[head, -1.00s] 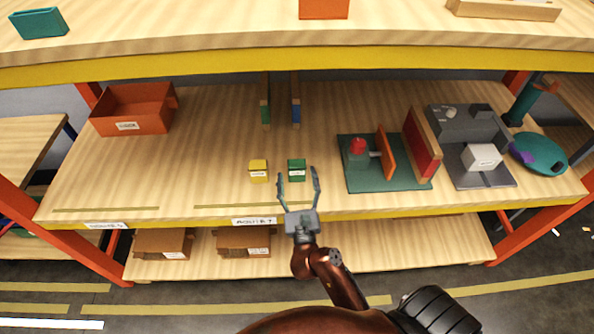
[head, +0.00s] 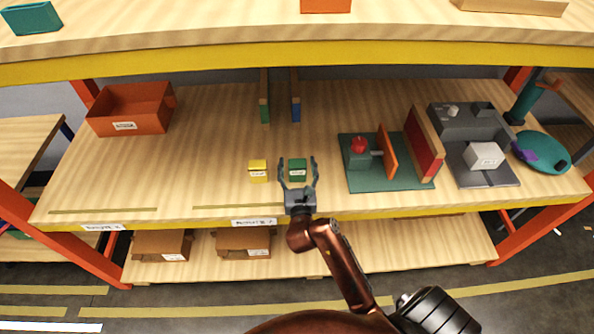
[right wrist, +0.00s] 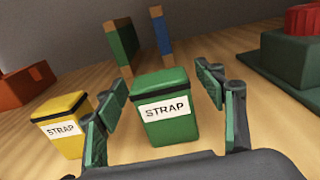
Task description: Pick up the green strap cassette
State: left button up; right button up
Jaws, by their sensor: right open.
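The green strap cassette (head: 297,170) stands upright on the middle shelf near its front edge. In the right wrist view the green cassette (right wrist: 165,108) carries a white label reading STRAP. My right gripper (head: 298,163) is open, with one finger on either side of the green cassette. In the right wrist view its fingertips (right wrist: 163,88) flank the cassette, with a gap visible on the right; contact on the left cannot be told. My left gripper is not in view.
A yellow strap cassette (head: 258,170) stands just left of the green one. Green and blue upright dividers (head: 296,108) stand behind. A dark green fixture with a red knob (head: 358,146) is to the right. An orange bin (head: 131,110) sits at the far left.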

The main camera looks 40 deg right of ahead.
jog(key=shift+c, duration=0.2)
jog(key=c, duration=1.3)
jog(key=shift+r, duration=0.1)
